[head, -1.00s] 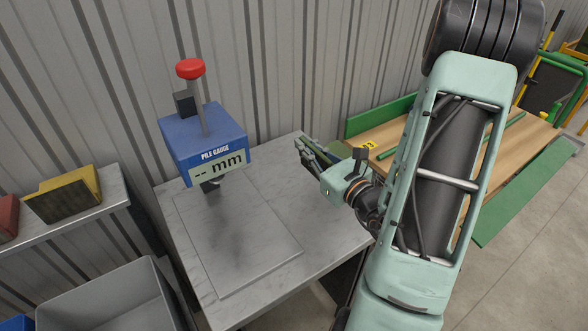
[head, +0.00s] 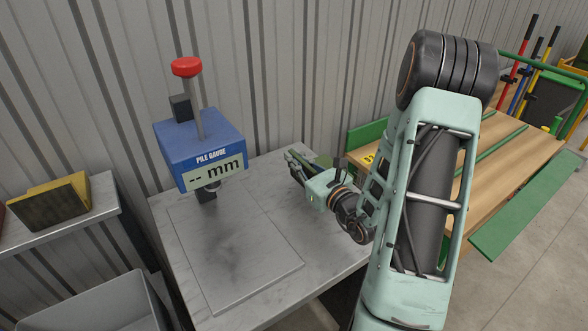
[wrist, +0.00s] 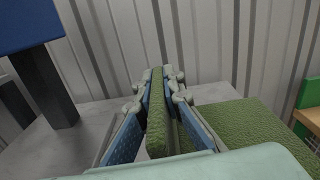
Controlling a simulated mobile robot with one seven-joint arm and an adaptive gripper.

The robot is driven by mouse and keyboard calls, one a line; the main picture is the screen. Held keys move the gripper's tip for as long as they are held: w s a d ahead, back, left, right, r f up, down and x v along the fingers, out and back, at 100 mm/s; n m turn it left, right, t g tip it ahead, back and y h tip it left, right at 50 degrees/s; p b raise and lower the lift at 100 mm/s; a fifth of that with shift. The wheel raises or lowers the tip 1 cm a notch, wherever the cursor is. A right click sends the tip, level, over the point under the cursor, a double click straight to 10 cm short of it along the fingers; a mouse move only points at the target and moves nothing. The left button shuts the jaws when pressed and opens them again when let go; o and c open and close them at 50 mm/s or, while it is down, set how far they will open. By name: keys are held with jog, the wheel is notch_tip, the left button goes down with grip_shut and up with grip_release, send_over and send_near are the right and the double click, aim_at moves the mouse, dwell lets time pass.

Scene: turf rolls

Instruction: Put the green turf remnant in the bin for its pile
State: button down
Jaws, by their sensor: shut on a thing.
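My gripper (head: 296,166) is shut on the green turf remnant (wrist: 228,125) and holds it over the right part of the grey bench (head: 318,235). In the wrist view, a narrow green strip stands between the blue finger pads of my gripper (wrist: 162,85). A wider green part spreads to the right. In the head view, only a little green shows behind my gripper. The blue pile gauge (head: 200,143) stands to the left with a red knob on top. Its display reads "-- mm". A flat plate (head: 232,245) lies bare below it.
A grey bin (head: 95,310) stands at the lower left, partly out of view. A wooden table (head: 490,150) with green edges is at the right. A corrugated wall (head: 300,70) stands behind the bench.

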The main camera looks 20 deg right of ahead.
jog(key=shift+w+f, duration=0.25)
jog(key=shift+f, duration=0.1)
jog(key=shift+f+b, duration=0.3)
jog(key=shift+f, duration=1.1)
jog(key=shift+f, duration=0.2)
jog(key=c, duration=2.1)
grip_release()
jog(key=shift+r, duration=0.15)
